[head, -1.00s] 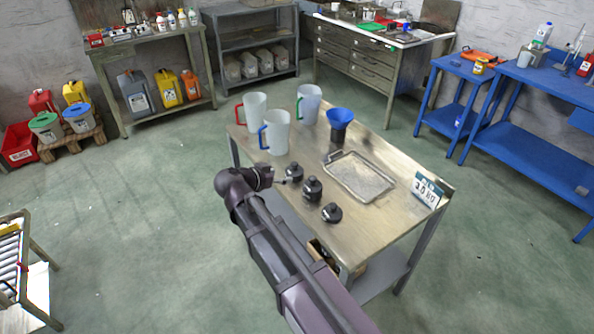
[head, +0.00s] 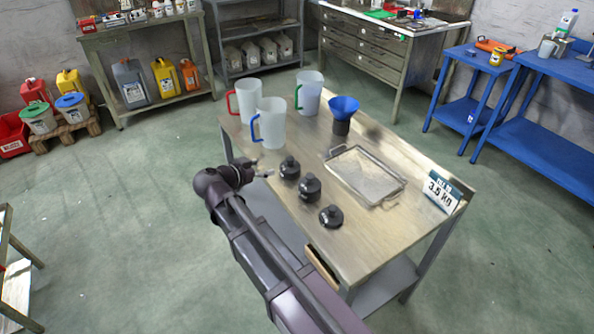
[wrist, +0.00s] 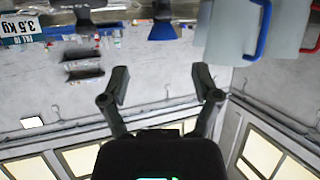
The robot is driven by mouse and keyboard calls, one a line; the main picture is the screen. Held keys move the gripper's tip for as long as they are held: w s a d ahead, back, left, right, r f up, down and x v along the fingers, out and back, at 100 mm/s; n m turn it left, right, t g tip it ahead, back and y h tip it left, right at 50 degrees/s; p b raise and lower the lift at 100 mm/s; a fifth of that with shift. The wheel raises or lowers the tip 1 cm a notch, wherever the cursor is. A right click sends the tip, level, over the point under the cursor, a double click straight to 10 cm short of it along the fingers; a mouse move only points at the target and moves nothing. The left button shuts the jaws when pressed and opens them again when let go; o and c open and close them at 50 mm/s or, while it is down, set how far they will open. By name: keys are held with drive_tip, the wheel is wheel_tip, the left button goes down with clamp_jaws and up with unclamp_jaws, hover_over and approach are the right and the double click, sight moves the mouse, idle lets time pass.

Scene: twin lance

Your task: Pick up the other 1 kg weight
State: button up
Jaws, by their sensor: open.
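Three dark weights with knobs stand in a row along the near left edge of the steel table: one at the back (head: 289,168), one in the middle (head: 309,188) and one at the front (head: 331,216). The front one looks lower than the other two. I cannot read their masses. My gripper (head: 258,168) is beside the table's left edge, just left of the back weight and apart from it. In the wrist view my gripper (wrist: 161,85) is open with nothing between its fingers. That view appears upside down.
On the steel table (head: 270,205) stand white jugs with red (head: 245,98), blue (head: 269,122) and green (head: 308,92) handles, a blue funnel (head: 343,108) on a dark base, a metal tray (head: 366,175) and a "3.5 kg" sign (head: 442,190). Floor left of the table is clear.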

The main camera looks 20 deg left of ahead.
sight(288, 160)
drive_tip(key=shift+w+a+f, duration=0.1)
drive_tip(key=shift+w+f, duration=0.1)
drive_tip(key=shift+f, duration=0.15)
drive_tip(key=shift+w, duration=0.2)
drive_tip(key=shift+b+x, duration=1.75)
drive_tip(key=shift+x, duration=2.5)
drive_tip(key=shift+b+x, duration=1.05)
drive_tip(key=shift+x, duration=1.6)
